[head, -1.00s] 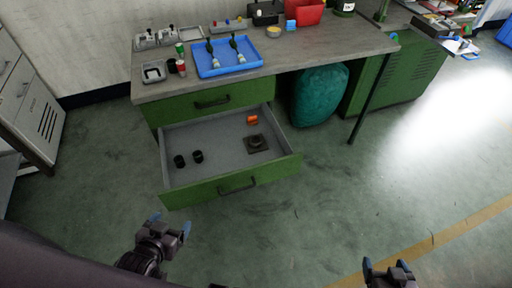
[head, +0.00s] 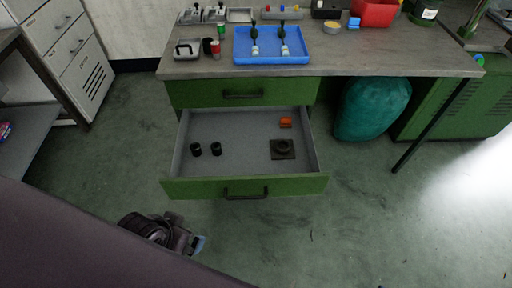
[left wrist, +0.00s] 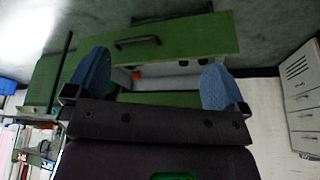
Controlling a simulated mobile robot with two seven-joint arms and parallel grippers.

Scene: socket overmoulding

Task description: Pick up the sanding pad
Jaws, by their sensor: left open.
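The open drawer (head: 240,188) of the green bench holds a small orange block (head: 286,122) at its back right. A dark square plate with a round raised part (head: 283,149) lies in front of the block. I cannot tell for sure which item is the sanding pad; the orange block is one candidate. My left gripper (head: 194,244) is low in front of the drawer, apart from it and empty. In the left wrist view its blue fingers (left wrist: 155,82) are wide apart, with the drawer and the orange block (left wrist: 137,75) beyond. My right gripper is out of view.
Two black cylinders (head: 205,149) stand at the drawer's left. The benchtop (head: 350,67) above carries a blue tray (head: 270,59) with two tools, a red bin (head: 376,14) and a small blue block (head: 354,23). A teal bag (head: 372,108) sits under the bench. Floor before the drawer is clear.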

